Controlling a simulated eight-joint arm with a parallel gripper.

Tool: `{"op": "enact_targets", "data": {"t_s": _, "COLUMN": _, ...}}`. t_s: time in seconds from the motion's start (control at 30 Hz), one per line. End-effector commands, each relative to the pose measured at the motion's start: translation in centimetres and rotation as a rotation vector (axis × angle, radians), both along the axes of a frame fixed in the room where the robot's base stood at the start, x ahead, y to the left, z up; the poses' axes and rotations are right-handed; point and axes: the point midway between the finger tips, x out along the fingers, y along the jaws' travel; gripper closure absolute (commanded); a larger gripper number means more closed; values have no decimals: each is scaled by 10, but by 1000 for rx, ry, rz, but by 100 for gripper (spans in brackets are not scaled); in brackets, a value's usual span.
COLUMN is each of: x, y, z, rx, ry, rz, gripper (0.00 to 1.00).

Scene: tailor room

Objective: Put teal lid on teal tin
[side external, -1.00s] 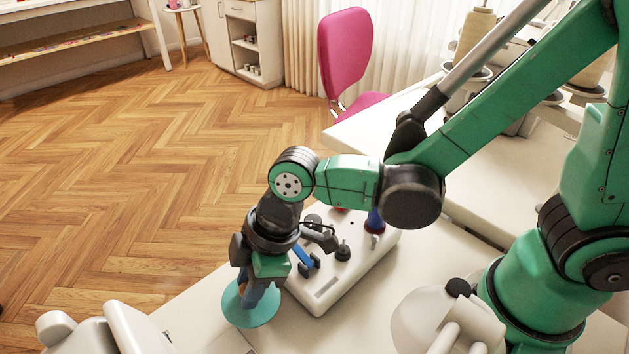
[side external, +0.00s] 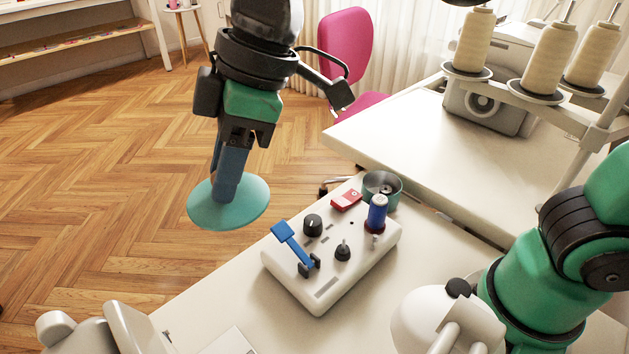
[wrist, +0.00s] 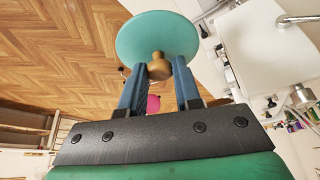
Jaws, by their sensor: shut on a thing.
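My gripper (side external: 229,192) is shut on the knob of the teal lid (side external: 243,208) and holds it in the air, to the left of and above the white control box. In the wrist view the brown knob (wrist: 159,68) sits between the blue fingers of my gripper (wrist: 160,80), with the teal lid (wrist: 157,32) beyond it. The teal tin (side external: 391,184) stands open at the far end of the white control box, on the table. It is apart from the lid, to its right in the side view. A small dark part shows inside the tin.
The white control box (side external: 327,287) carries a blue lever (side external: 294,246), dark knobs, a red switch (side external: 346,200) and a blue spool-like post (side external: 377,211). A pink chair (side external: 345,45) stands behind. Thread cones (side external: 474,40) stand at the back right.

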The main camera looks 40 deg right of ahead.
Motion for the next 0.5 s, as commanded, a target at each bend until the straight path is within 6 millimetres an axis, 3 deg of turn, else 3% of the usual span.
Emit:
{"op": "enact_targets", "data": {"t_s": 0.17, "x": 27, "y": -53, "z": -15, "rx": -2, "ry": 1, "rz": -148, "gripper": 100}}
{"op": "enact_targets", "data": {"t_s": 0.3, "x": 43, "y": -118, "z": -35, "rx": -2, "ry": 2, "rz": -317, "gripper": 100}}
{"op": "enact_targets", "data": {"t_s": 0.5, "x": 38, "y": -208, "z": -62, "rx": -1, "ry": 2, "rz": -547, "gripper": 100}}
